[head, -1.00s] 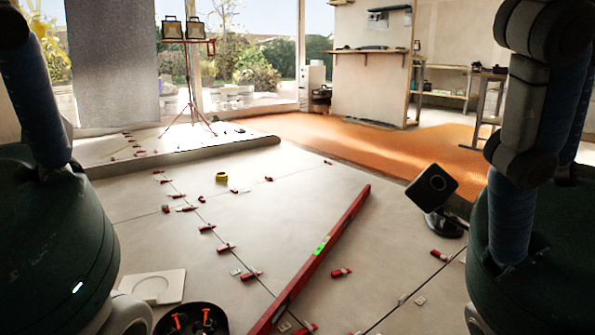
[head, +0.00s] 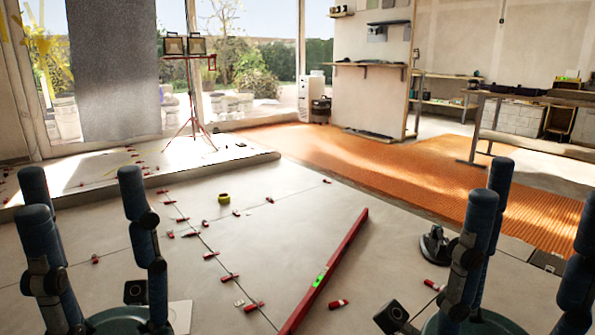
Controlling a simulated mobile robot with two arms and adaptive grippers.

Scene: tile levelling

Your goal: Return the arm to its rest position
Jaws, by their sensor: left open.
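My left arm stands folded in the lower left of the head view, its blue-grey links pointing up. My left gripper (head: 135,292) is low among these links, near the bottom edge, and is open. Its fingers are small and hard to make out. I see nothing held in it. It is apart from the red level (head: 330,270) on the floor. My right arm's links stand in the lower right, and I cannot make out a right gripper there.
The red level lies slantwise on large pale tiles, with several red levelling wedges (head: 229,277) along the joints. A yellow tape roll (head: 224,198) lies behind. A black suction lifter (head: 434,246) stands at right, near the orange mat (head: 400,185). A lamp tripod (head: 192,100) stands at the back.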

